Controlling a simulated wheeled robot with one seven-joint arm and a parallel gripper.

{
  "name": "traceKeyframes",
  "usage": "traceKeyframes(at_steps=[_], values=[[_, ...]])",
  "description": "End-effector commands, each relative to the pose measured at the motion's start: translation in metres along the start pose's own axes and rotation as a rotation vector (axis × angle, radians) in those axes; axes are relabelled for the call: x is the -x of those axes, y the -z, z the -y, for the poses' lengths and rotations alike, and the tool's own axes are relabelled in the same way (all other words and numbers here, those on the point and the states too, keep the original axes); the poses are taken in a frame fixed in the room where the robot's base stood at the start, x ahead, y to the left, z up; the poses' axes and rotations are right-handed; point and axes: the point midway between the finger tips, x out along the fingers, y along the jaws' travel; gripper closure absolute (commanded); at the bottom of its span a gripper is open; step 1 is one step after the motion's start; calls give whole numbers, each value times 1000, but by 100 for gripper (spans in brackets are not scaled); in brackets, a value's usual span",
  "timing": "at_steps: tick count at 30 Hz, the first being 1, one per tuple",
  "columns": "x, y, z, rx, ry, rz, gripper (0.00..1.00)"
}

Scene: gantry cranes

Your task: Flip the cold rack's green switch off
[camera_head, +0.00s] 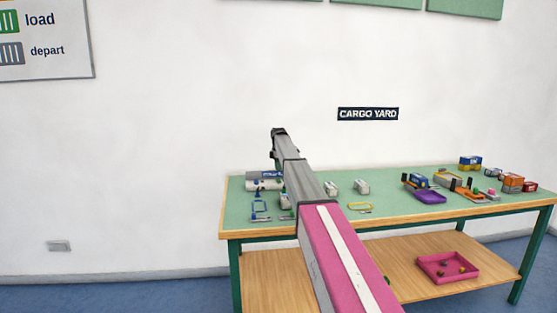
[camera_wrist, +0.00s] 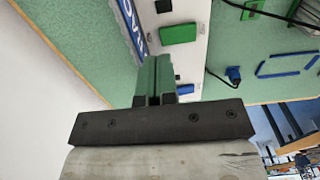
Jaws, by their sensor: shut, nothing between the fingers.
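A white rack panel (camera_wrist: 193,55) with a partly cut-off blue label strip runs down the middle of the wrist view. Whether the switch is on or off cannot be told. My gripper (camera_wrist: 154,62) is shut and empty, its green fingers together just below and left of the switch in the picture, apart from it in the image.
A blue plug (camera_wrist: 233,73) with a black cable and a blue frame (camera_wrist: 288,64) lie right of the panel. The green-topped table (camera_head: 320,208) also holds a purple tray (camera_head: 430,197) and several small blocks at the right. A pink tray (camera_head: 446,270) is on the lower shelf.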

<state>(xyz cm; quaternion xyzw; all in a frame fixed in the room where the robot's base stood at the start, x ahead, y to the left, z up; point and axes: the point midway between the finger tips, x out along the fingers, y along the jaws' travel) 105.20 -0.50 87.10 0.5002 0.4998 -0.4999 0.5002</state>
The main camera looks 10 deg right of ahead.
Motion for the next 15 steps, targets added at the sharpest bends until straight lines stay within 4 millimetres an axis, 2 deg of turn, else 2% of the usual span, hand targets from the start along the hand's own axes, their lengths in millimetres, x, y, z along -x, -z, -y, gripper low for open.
traceKeyframes(at_steps=[1, 6, 15], values=[[-10, 0, 1, 0, 2, 0, 100], [-32, 0, 0, 0, 1, 0, 100], [-46, 0, 0, 0, 0, 0, 100]])
